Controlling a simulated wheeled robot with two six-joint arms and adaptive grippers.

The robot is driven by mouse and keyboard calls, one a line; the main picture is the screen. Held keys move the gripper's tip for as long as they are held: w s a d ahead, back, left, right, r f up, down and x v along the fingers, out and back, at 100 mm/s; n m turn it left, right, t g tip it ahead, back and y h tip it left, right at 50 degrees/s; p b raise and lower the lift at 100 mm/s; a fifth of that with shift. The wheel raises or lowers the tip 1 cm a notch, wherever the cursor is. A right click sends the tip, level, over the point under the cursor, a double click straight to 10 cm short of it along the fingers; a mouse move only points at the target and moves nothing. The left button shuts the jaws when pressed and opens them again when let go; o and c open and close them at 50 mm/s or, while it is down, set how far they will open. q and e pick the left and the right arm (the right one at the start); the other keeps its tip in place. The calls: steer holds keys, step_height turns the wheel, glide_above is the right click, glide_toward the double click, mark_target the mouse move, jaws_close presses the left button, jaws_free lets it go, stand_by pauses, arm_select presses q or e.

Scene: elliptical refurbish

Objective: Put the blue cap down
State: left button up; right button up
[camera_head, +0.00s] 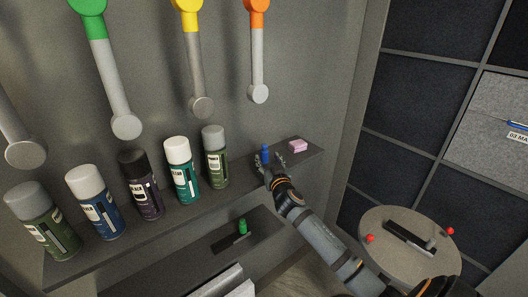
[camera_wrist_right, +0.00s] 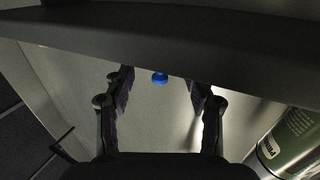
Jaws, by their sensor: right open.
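The blue cap (camera_head: 265,152) is upright on the upper shelf (camera_head: 240,182), near its right end, between a green can and a pink block. My right gripper (camera_head: 264,164) is at the shelf's front, right by the cap; its fingertips are small and partly hard to make out here. In the right wrist view, the gripper (camera_wrist_right: 162,88) is open, its two fingers apart. The blue cap (camera_wrist_right: 160,78) shows between and just beyond the fingertips, touching neither. My left gripper is not in view.
Several spray cans, including a green one (camera_head: 215,157), line the shelf left of the cap. A pink block (camera_head: 298,146) lies to its right. A green cap (camera_head: 243,227) stands on a lower shelf. A round stand (camera_head: 400,262) is at lower right.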

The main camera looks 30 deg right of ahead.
mark_target(266, 153)
steer(key=shift+w+d+r+p, duration=0.2)
steer(key=shift+w+r+p, duration=0.05)
steer(key=shift+w+p, duration=0.25)
steer(key=shift+w+d+r+p, duration=0.2)
steer(key=shift+w+r+p, duration=0.05)
steer(key=shift+w+p, duration=0.2)
steer(key=shift+x, duration=1.2)
steer(key=shift+w+f, duration=0.4)
steer(key=shift+f, duration=0.05)
steer(key=shift+s+r, duration=0.1)
steer(key=shift+s, duration=0.05)
steer(key=shift+c, duration=1.6)
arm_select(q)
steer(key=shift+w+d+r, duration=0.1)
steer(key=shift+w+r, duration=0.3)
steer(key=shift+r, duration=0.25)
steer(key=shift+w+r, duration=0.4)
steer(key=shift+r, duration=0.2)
arm_select(e)
steer(key=c, duration=0.6)
arm_select(q)
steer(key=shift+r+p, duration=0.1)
steer(key=shift+p, duration=0.2)
arm_select(e)
steer(key=shift+r, duration=0.1)
